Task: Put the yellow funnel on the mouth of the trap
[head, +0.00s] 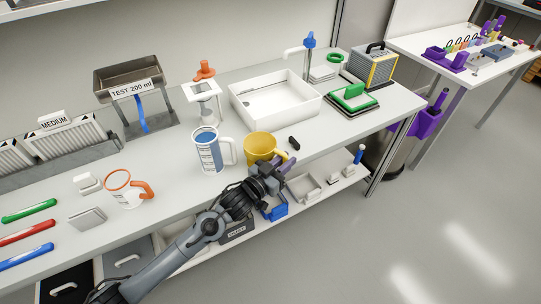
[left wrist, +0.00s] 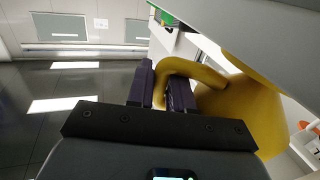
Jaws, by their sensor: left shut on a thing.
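The yellow funnel (head: 260,146) looks like a wide-mouthed yellow vessel with a side handle, at the front edge of the bench in the head view. It also shows large at the right of the left wrist view (left wrist: 245,110). My left gripper (head: 281,161) is at its right side, shut on its handle, which passes between the dark fingers (left wrist: 165,80). I cannot tell whether the funnel touches the bench. No thing is clearly recognisable as the trap; a white stand with an orange top (head: 204,88) is behind and to the left. My right gripper is not in view.
A blue-filled measuring jug (head: 208,152) stands just left of the funnel. An orange-rimmed mug (head: 124,188) is farther left. A white sink basin (head: 276,104) lies behind. The bench's right front is mostly clear.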

